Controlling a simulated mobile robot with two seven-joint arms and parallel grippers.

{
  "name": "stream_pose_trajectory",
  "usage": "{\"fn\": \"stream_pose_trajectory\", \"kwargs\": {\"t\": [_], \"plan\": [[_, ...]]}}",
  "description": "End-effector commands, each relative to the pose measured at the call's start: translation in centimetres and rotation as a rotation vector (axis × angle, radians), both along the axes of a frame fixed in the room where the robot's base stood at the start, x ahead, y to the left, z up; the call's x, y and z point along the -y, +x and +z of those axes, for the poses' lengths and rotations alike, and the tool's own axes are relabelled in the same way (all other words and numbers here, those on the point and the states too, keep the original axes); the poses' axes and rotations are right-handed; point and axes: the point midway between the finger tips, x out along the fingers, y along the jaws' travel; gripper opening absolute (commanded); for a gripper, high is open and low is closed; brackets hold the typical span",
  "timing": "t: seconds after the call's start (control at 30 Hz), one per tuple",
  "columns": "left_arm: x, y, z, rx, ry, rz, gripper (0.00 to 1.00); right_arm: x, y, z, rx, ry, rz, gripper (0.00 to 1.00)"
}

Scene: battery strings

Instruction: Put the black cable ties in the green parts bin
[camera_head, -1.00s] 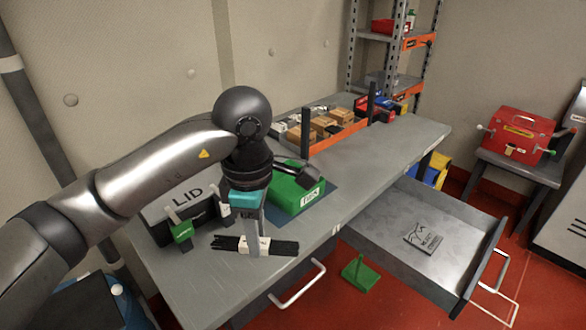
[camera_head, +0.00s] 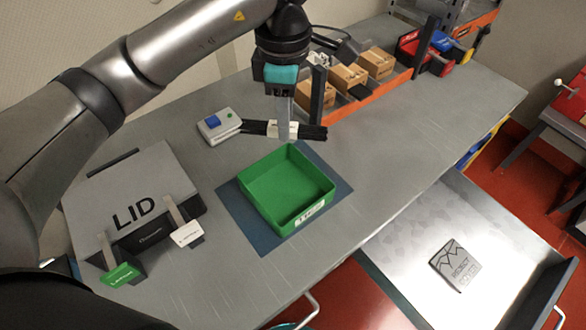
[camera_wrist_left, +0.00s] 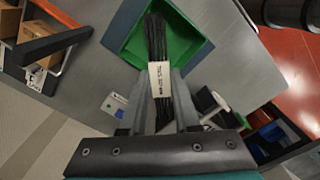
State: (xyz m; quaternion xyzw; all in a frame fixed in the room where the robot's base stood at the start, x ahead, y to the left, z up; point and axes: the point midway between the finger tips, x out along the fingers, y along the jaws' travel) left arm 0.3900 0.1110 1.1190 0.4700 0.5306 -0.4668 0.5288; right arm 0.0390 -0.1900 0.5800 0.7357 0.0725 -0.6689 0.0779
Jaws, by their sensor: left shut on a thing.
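The black cable ties (camera_head: 312,132) are a dark bundle with a pale label band, also in the left wrist view (camera_wrist_left: 156,38). My left gripper (camera_head: 284,133) is shut on the bundle at its band and holds it above the bench, just behind the green bin in the head view. In the left wrist view my left gripper (camera_wrist_left: 160,90) has a finger on each side of the band. The green parts bin (camera_head: 285,185) stands on a dark blue mat (camera_head: 247,230). It looks empty, and the bundle overlaps it in the wrist view. My right gripper is not in view.
A grey box marked LID (camera_head: 135,190) stands on the left of the bench, with green and white tags. A device with a blue button (camera_head: 219,126) is behind the bin. An orange-edged rack of cardboard boxes (camera_head: 348,77) is at the back right.

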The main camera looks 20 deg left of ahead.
Motion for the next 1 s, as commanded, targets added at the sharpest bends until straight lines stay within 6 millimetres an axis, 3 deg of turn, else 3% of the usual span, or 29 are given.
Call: {"fn": "stream_pose_trajectory", "kwargs": {"t": [0.17, 0.4, 0.6, 1.0], "plan": [[0.0, -0.2, -3.1, -0.008, 0.000, 0.000, 0.00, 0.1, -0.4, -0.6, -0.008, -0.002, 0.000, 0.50], [0.0, -0.3, -9.6, -0.008, 0.000, 0.001, 0.00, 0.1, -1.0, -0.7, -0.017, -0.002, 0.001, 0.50], [0.0, -0.2, -14.0, -0.005, 0.000, 0.000, 0.00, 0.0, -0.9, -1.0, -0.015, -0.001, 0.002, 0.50], [0.0, -0.2, -18.0, -0.006, 0.000, 0.000, 0.00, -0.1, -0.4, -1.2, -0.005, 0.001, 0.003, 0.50]]}}
